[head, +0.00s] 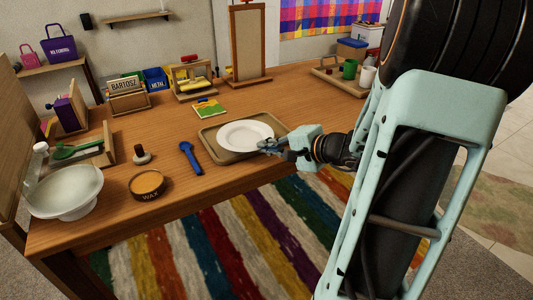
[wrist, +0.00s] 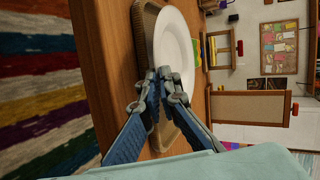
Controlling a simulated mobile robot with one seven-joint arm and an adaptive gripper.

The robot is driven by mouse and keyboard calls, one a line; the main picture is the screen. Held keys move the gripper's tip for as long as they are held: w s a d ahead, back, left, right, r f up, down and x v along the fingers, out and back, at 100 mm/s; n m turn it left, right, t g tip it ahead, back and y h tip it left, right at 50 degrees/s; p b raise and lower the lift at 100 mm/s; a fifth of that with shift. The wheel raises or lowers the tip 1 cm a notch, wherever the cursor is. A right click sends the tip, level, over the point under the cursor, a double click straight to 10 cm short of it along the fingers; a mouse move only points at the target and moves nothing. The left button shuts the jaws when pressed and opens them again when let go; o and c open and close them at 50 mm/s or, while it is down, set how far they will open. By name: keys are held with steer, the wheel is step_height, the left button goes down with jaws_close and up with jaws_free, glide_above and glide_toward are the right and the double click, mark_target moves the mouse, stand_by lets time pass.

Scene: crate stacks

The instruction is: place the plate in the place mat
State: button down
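The white round plate (head: 240,135) is over the tan, rimmed, tray-like place mat (head: 215,151) near the table's front edge. It looks about level; whether it rests on the mat or is just above it I cannot tell. My gripper (head: 268,148) is at the plate's near right rim. In the wrist view, my gripper's fingertips (wrist: 162,76) are close together at the rim of the plate (wrist: 175,42) and seem shut on it. They hide that part of the rim. The mat's edge (wrist: 147,30) shows left of the plate.
A blue spoon (head: 190,158), a wax tin (head: 148,185) and a stamp-like knob (head: 140,154) stand left of the mat. A white bowl (head: 66,192) is at the front left. A small picture card (head: 209,107) lies behind the mat. Mugs on a wooden tray (head: 330,75) stand back right.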

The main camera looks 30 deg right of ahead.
steer(key=shift+f+b, duration=0.8)
steer(key=shift+f, duration=0.1)
steer(key=c, duration=2.2)
jaws_free()
steer(key=shift+r, duration=0.1)
steer(key=shift+o, duration=0.2)
steer(key=shift+r+p, duration=0.55)
steer(key=shift+p, duration=0.3)
steer(key=shift+s+d+r+p, duration=0.2)
steer(key=shift+r+p, duration=0.1)
steer(key=shift+p, duration=0.1)
steer(key=p+v, duration=0.2)
steer(key=v, duration=0.9)
steer(key=shift+s, duration=0.25)
